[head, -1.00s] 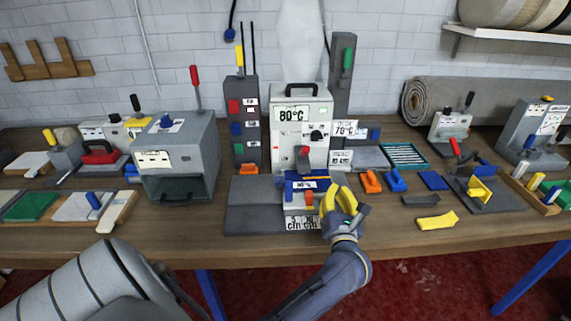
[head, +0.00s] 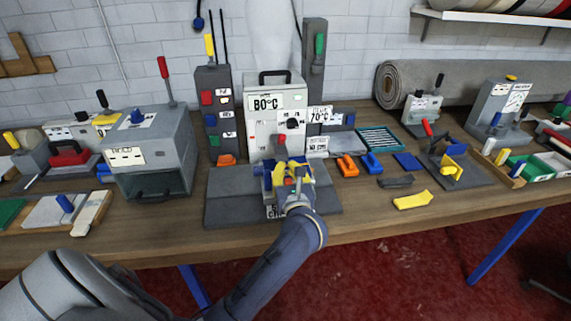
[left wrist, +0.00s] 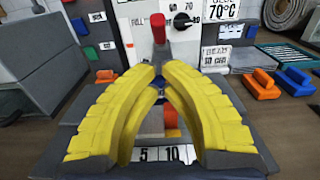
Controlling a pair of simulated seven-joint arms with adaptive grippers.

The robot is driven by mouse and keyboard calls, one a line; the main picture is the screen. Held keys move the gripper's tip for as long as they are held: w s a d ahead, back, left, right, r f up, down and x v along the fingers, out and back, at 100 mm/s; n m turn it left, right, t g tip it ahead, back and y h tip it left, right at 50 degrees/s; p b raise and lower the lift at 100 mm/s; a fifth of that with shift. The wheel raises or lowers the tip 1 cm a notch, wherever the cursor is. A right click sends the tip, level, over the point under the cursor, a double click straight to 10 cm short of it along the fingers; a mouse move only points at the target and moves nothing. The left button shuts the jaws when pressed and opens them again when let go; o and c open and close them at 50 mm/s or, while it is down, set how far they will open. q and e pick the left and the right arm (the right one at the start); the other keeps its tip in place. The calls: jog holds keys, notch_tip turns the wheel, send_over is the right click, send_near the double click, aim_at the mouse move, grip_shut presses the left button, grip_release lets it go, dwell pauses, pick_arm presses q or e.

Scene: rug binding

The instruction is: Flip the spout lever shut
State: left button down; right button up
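The red spout lever (head: 281,146) stands up at the front of the grey glue pot (head: 291,100) marked 80°C. In the left wrist view the red lever (left wrist: 158,28) shows upright just beyond my fingertips. My left gripper (head: 286,172) is in front of the pot, low at its spout. Its yellow fingers (left wrist: 160,70) lean toward each other with a narrow gap between the tips. I see nothing clearly held, and I cannot tell if a tip touches the lever. An orange-red part (left wrist: 171,116) shows between the fingers. My right gripper is not in view.
A dark grey base plate (head: 232,208) lies under the pot. Orange (head: 347,165) and blue (head: 371,162) clamps stand to the right. A grey box (head: 152,152) stands to the left. A yellow piece (head: 412,200) lies near the front edge. The front table strip is mostly clear.

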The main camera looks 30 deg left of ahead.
aim_at(281, 140)
pick_arm(q)
jog(key=shift+x, duration=4.35)
jog(key=shift+d+r, duration=0.1)
